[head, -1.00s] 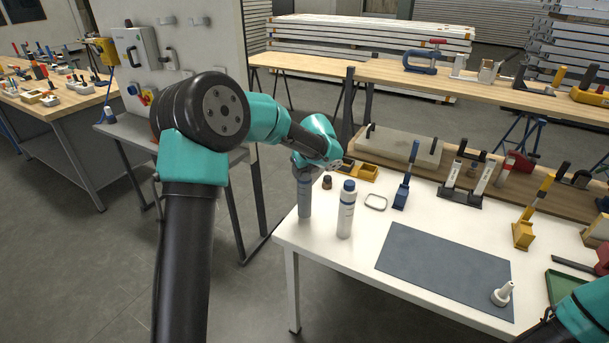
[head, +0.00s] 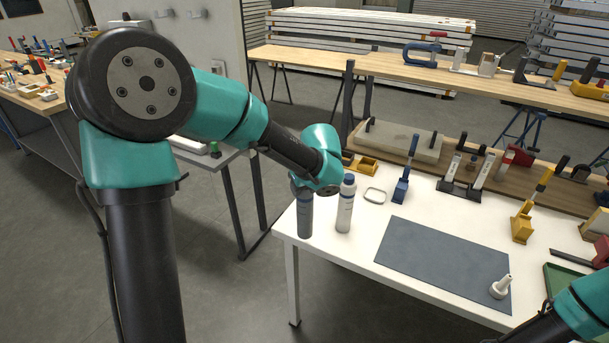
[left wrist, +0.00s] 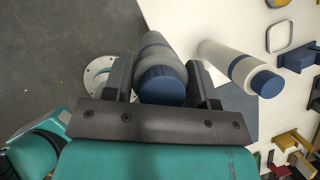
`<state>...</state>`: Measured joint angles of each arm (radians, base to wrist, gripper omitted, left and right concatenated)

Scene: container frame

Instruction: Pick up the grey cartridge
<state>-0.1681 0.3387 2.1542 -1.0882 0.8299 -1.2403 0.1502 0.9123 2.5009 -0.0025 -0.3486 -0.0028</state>
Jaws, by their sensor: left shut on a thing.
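The grey cartridge (head: 305,216), with a blue end, is upright at the table's left corner in the head view. My left gripper (head: 312,189) is at its top, with the fingers hidden behind the wrist there. In the left wrist view, the two dark fingers of the left gripper (left wrist: 162,85) are on either side of the cartridge (left wrist: 157,56), shut on it, its blue end facing the camera. I cannot tell whether its base touches the table. My right arm enters at the lower right; its gripper is out of view.
A white bottle with a blue cap (head: 345,208) stands close to the right of the cartridge. A small square ring (head: 375,196) and a blue-handled tool (head: 405,175) are behind it. The white table's left edge (head: 283,222) is close.

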